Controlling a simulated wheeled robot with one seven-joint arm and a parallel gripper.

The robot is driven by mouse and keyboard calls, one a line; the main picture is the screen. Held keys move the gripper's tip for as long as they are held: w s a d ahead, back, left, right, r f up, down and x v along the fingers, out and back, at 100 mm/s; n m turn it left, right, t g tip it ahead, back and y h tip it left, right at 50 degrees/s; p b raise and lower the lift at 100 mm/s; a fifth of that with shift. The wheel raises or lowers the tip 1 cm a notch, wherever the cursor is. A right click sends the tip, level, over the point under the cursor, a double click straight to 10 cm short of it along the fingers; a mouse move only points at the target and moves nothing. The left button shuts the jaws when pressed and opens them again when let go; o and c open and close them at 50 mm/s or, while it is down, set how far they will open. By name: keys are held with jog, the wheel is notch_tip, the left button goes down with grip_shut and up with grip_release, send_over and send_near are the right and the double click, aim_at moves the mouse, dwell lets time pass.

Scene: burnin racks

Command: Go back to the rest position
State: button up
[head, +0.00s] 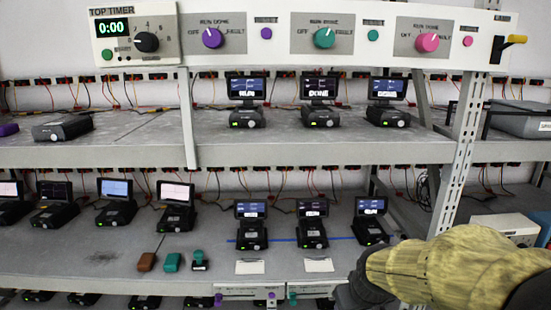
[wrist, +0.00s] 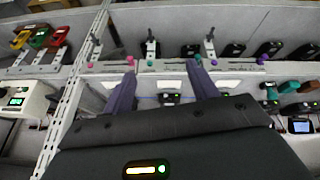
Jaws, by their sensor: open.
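My gripper (wrist: 163,65) shows in the wrist view with two dark purple fingers apart and nothing between them. Its dark body with a small lit display fills the bottom of that view. The fingers point toward a shelf edge with coloured knobs; I cannot tell whether they touch anything. In the head view, my arm in a yellowish sleeve reaches in from the lower right, in front of the lower shelf. The gripper's fingers are not visible there.
The lower shelf (head: 105,262) and upper shelf (head: 285,151) hold several black devices with screens. A rack post (head: 463,150) stands near my arm. A top panel (head: 270,60) has a timer reading 0:00 and knobs. Brown block (head: 146,262), teal block (head: 172,262) and teal stamp (head: 199,260) sit near the lower edge.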

jog(key=s+a+f+m+g, duration=0.1)
jog(key=s+f+m+g, duration=0.1)
jog(key=s+f, duration=0.6)
jog(key=shift+s+a, duration=0.35)
jog(key=shift+s, duration=0.05)
jog(key=shift+c, duration=0.2)
dwell(0.9)
